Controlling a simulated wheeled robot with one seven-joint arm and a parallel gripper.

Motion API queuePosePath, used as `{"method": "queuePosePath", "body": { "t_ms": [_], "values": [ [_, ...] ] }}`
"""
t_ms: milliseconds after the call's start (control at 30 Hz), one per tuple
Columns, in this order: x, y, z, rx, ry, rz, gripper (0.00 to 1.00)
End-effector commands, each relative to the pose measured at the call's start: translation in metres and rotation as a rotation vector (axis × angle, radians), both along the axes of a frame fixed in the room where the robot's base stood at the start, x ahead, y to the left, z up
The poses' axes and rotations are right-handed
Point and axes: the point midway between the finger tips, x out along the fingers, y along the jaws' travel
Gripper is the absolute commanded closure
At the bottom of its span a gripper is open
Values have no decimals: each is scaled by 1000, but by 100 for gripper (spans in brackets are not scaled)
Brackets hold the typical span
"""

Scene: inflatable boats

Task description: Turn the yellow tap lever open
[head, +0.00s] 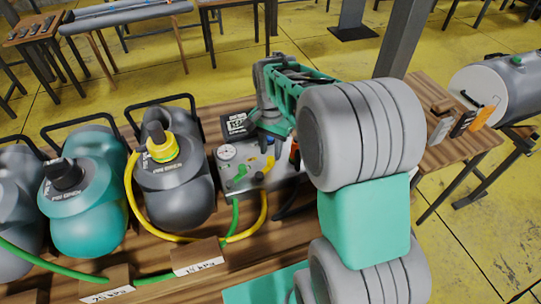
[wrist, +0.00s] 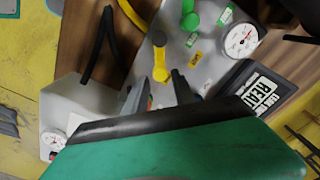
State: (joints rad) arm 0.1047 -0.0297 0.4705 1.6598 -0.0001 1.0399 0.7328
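The yellow tap lever (wrist: 160,62) stands out from a grey metal panel (wrist: 205,70) in the wrist view, its rounded end toward my gripper (wrist: 159,82). My gripper's two fingers are apart, one on each side of the lever's near end. I cannot tell whether either finger touches it. Nothing is held. In the head view the yellow lever (head: 269,163) shows small on the panel, just below my gripper (head: 268,142), whose fingertips are hard to make out.
A green tap lever (wrist: 189,18) and a pressure gauge (wrist: 241,40) sit on the same panel. A dark labelled box (wrist: 262,92) is close on the right. Yellow (head: 262,215) and green hoses run across the wooden table. Pumps (head: 172,175) stand left of the panel.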

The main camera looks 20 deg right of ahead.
Motion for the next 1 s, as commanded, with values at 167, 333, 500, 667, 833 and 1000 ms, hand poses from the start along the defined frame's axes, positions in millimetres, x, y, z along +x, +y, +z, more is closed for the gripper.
{"method": "queuePosePath", "body": {
  "t_ms": [167,333,500,667,833,1000],
  "values": [
    [1,0,35,0,-3,0,69],
    [0,1,47,0,1,0,69],
    [0,0,48,0,1,0,69],
    [0,0,48,0,1,2,69],
    [4,0,48,-3,-18,140,69],
    [-16,2,9,-2,-1,459,69]
  ]
}}
